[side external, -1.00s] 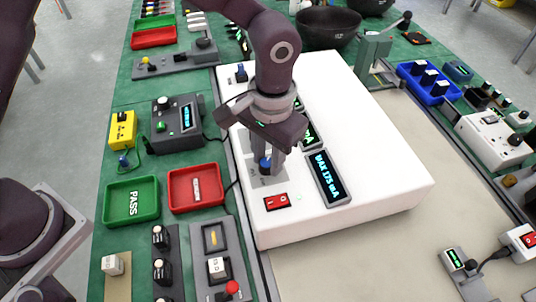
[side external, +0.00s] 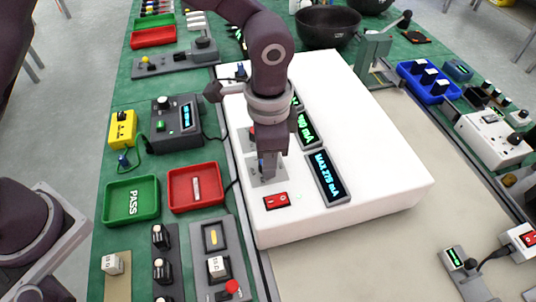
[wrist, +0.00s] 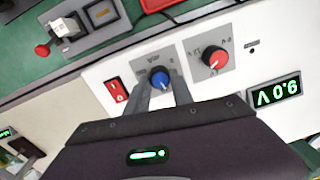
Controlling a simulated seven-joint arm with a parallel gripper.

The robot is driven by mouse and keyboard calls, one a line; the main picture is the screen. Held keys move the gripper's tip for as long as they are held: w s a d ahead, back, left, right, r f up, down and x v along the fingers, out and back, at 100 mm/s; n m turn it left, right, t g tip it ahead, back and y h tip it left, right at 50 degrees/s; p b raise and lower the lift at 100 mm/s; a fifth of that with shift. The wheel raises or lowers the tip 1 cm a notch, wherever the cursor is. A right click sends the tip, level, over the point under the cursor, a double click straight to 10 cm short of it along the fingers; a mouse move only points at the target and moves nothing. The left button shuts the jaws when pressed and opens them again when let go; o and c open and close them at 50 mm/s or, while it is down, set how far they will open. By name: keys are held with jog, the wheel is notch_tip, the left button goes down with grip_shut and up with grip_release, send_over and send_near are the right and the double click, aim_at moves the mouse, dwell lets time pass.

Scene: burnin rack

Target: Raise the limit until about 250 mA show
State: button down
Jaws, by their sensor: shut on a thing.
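The white power unit (side external: 385,190) lies flat on the bench. Its blue-lit display (side external: 328,177) appears to read MAX 275 mA. My gripper (side external: 268,170) points down at the unit's front left. In the wrist view my gripper (wrist: 160,84) is shut on the blue knob (wrist: 159,77), one finger on each side. In the side view the fingers mostly hide this knob. The red knob (wrist: 214,57) sits beside it, free of the fingers. A green display (wrist: 275,92) reads 9.0 V in the wrist view; it is partly covered in the side view (side external: 305,130).
A red rocker switch (side external: 277,200) sits close to my fingers, between the blue knob and the unit's front edge. A red tray (side external: 195,205) and a green PASS tray (side external: 131,218) stand left of the unit. The unit's right top is clear.

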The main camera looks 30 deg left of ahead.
jog(key=shift+m, duration=0.4)
jog(key=c, duration=1.1)
grip_release()
notch_tip(320, 180, up, 7)
jog(key=shift+s+d+r, duration=0.1)
jog(key=shift+s, duration=0.05)
